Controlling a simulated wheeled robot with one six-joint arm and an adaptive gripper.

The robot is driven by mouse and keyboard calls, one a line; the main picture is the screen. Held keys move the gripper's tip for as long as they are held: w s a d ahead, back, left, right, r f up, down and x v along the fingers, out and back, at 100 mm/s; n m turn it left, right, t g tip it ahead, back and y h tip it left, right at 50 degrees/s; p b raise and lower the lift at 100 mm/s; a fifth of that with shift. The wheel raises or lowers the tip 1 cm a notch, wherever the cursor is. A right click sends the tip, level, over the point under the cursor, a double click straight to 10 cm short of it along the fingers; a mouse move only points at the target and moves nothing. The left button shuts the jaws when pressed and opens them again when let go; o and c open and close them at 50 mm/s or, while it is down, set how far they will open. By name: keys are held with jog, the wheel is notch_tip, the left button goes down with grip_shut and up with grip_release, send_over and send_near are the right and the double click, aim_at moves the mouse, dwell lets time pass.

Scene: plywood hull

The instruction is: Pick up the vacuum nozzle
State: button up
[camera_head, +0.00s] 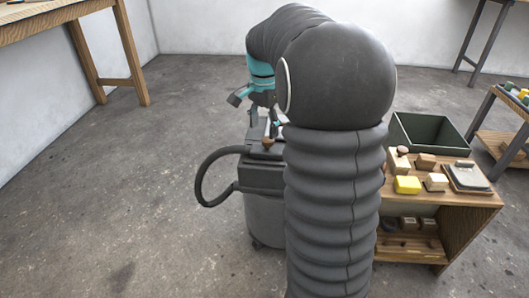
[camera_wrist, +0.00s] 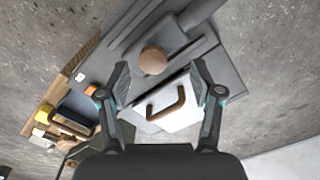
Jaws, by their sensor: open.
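My gripper (camera_wrist: 160,82) is open, with its fingers apart and nothing held between them. It hangs above the top of the grey shop vacuum (camera_head: 262,215); in the head view my arm hides part of both. In the wrist view a grey tube with a flat grey piece (camera_wrist: 200,14) lies at the top, beyond the fingertips; it may be the vacuum nozzle, but I cannot tell for sure. A round wooden knob (camera_wrist: 152,61) and a pale block with a brown handle (camera_wrist: 172,108) show between and below the fingertips.
A black hose (camera_head: 202,178) loops out left of the vacuum. Open concrete floor (camera_head: 110,205) lies left.

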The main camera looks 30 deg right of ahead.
aim_at(268, 140)
jog(key=shift+s+d+f+b, duration=0.15)
jog(key=shift+f+b, duration=0.1)
jog(key=shift+f, duration=0.65)
jog(key=shift+d+f+b, duration=0.15)
jog(key=shift+f+b, duration=0.05)
jog(key=shift+f, duration=0.7)
jog(key=shift+s+d+f+b, duration=0.15)
jog(key=shift+f+b, duration=0.1)
jog(key=shift+f, duration=0.65)
grip_shut()
jog(key=shift+r, duration=0.15)
jog(key=shift+r, duration=0.55)
jog(key=r, duration=0.1)
jog(key=r+p, duration=0.1)
jog(key=r, duration=0.1)
jog(key=shift+s+d+r, duration=0.2)
jog(key=shift+d+r, duration=0.05)
jog(key=shift+d, duration=0.05)
jog(key=s+d+r+p, duration=0.1)
jog(key=s+d+r, duration=0.5)
jog(key=s+d, duration=0.1)
jog(key=shift+s+d+p, duration=0.15)
jog(key=shift+s+p, duration=0.2)
jog(key=shift+s, duration=0.2)
jog(key=shift+r, duration=0.1)
